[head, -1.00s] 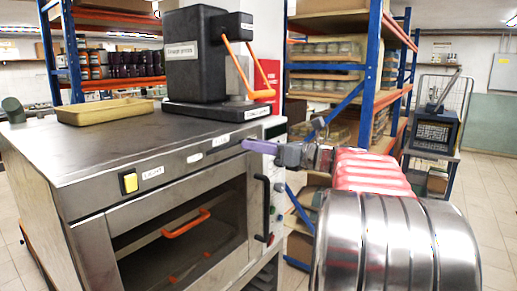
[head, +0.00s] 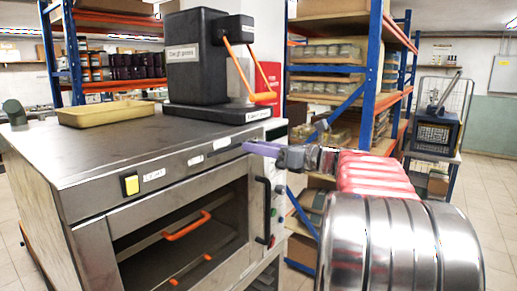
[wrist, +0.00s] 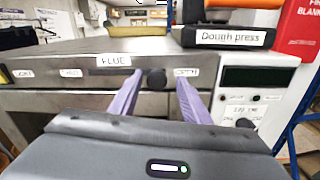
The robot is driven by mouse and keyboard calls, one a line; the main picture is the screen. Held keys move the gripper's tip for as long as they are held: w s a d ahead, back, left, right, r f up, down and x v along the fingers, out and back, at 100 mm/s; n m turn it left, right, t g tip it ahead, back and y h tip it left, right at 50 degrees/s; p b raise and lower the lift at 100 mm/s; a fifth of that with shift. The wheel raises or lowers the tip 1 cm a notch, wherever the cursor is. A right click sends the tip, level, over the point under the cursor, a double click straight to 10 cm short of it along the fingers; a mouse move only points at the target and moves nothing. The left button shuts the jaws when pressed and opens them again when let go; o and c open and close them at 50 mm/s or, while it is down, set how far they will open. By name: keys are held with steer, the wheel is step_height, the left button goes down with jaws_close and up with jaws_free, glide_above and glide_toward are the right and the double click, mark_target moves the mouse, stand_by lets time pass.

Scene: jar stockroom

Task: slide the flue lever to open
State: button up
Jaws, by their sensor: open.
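The flue lever shows as a round black knob (wrist: 156,77) in the wrist view, under the FLUE label (wrist: 114,61) on the oven's front panel. It sits at the right end of a dark slot, close to a small white label (wrist: 186,72) that seems to read OPEN. Another small label (wrist: 70,72), too blurred to read surely, is left of the slot. My gripper (wrist: 159,78) is open, with one purple finger on each side of the knob; I cannot tell whether either touches it. In the head view my gripper (head: 262,148) reaches the panel and hides the knob.
A dough press (head: 197,60) and a tan tray (head: 105,113) stand on top. Blue and orange shelving (head: 372,75) rises behind my arm.

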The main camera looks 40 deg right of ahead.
steer(key=v, duration=1.3)
steer(key=shift+s, duration=0.35)
steer(key=shift+w, duration=0.1)
steer(key=w+a+f+n+g, duration=0.1)
steer(key=a+f+n+g, duration=0.25)
steer(key=a, duration=0.45)
steer(key=w+a+f+n+g+y, duration=0.15)
steer(key=a+f+n, duration=0.25)
steer(key=a, duration=0.4)
steer(key=a+f+n+g, duration=0.3)
steer(key=a+f+n, duration=0.1)
steer(key=a, duration=0.3)
steer(key=s+a+f+n+g+h, duration=0.1)
steer(key=s+a+f+n+h, duration=0.2)
steer(key=s+a+f+n, duration=0.3)
steer(key=s+a+f+n+g+h, duration=0.2)
steer(key=s+a+f+n, duration=0.5)
steer(key=n, duration=1)
steer(key=shift+s+a+f+g+h, duration=0.2)
steer(key=shift+a+f+g+h, duration=0.15)
steer(key=shift+f+h, duration=0.45)
steer(key=shift+c, duration=1.1)
